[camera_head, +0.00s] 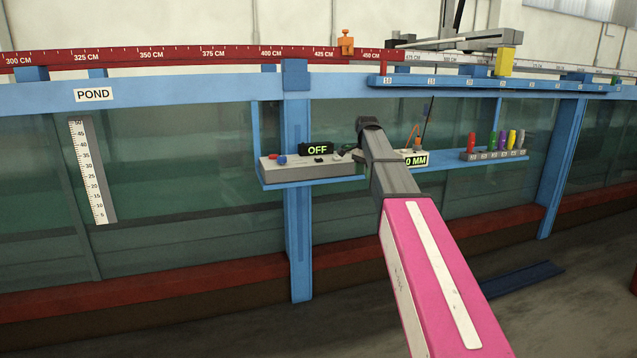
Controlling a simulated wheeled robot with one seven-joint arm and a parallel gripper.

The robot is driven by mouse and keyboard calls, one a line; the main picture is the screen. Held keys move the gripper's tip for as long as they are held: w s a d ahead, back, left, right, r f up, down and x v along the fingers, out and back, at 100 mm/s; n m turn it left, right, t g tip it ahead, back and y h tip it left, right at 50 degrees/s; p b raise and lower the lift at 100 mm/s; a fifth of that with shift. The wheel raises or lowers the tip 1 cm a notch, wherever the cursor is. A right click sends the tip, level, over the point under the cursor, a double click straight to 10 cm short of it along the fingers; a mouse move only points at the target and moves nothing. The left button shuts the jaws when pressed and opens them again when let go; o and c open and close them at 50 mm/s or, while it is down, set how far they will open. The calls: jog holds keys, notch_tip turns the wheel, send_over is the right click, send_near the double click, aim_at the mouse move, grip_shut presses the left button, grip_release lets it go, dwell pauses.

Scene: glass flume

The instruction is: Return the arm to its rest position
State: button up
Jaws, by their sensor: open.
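My arm reaches forward from the bottom right, with a pink link (447,285) and a grey link (392,165) ending in a dark joint (370,124). The joint shows in front of the blue instrument shelf (300,179) on the flume. I see nothing held.
The shelf bears a box with an "OFF" display (317,149), a "0 MM" readout (415,159) and a rack of coloured items (493,155). A blue post (298,230) stands left of my arm. A dark blue flat piece (520,279) lies on the floor at right.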

jog(key=s+d+f+n, duration=0.1)
jog(key=s+f+n, duration=0.2)
jog(key=s+f, duration=0.6)
jog(key=s+f+n, duration=0.2)
jog(key=s+f, duration=0.2)
jog(key=f, duration=0.9)
jog(key=s+f+n, duration=0.6)
jog(key=s+f, duration=0.9)
jog(key=s, duration=0.4)
jog(key=shift+s+d+n, duration=0.3)
jog(key=shift+s+d, duration=0.05)
jog(key=shift+d, duration=0.05)
